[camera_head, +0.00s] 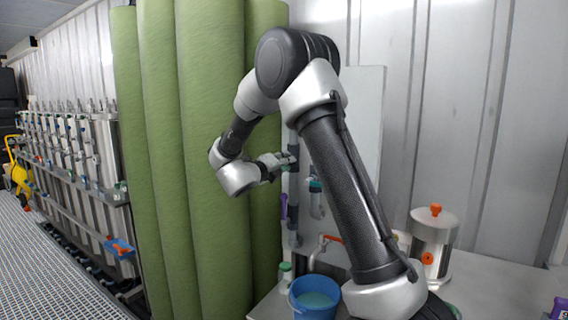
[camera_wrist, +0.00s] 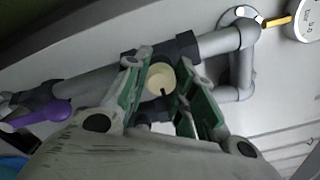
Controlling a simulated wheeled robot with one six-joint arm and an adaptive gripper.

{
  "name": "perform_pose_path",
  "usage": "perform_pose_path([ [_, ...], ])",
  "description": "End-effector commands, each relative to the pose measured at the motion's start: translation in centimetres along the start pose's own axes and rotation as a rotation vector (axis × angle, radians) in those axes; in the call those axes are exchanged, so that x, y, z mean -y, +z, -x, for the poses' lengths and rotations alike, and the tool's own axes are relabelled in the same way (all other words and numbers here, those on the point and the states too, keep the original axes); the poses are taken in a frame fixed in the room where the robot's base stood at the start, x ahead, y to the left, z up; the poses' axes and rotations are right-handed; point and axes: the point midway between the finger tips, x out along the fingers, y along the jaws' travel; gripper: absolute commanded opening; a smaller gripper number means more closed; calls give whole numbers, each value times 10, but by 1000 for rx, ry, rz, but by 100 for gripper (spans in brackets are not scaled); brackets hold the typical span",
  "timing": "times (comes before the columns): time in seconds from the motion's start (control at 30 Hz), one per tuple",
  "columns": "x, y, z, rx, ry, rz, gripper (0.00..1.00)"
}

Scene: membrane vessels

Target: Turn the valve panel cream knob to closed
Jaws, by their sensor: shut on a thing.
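The cream knob (camera_wrist: 160,77) sits on a grey pipe (camera_wrist: 213,44) of the valve panel (camera_wrist: 285,85), between the two fingers of my gripper (camera_wrist: 168,66) in the wrist view. A small dark mark shows on the knob's near edge. The green-lined fingers stand on either side of it, and my gripper is shut on it. In the head view my gripper (camera_head: 288,161) reaches the upper part of the panel's vertical grey pipe (camera_head: 292,182). The knob is hidden there by the gripper. The pale panel (camera_head: 372,100) is partly covered by my arm.
Tall green rolls (camera_head: 215,150) stand left. A blue bucket (camera_head: 314,310) and a steel canister (camera_head: 434,240) are on the bench below.

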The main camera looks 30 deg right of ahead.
Motion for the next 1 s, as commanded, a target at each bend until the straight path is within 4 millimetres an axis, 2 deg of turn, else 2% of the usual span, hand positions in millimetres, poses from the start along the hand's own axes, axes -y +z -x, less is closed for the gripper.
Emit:
perform_pose_path([
  [0.37,-2,-3,1,-6,4,0,2],
  [0.4,-2,-3,1,-6,4,0,31],
  [0.5,-2,-3,1,-5,3,0,48],
  [0.83,-1,-1,2,-2,2,-2,48],
  [1.0,-1,0,22,1,4,-1,48],
])
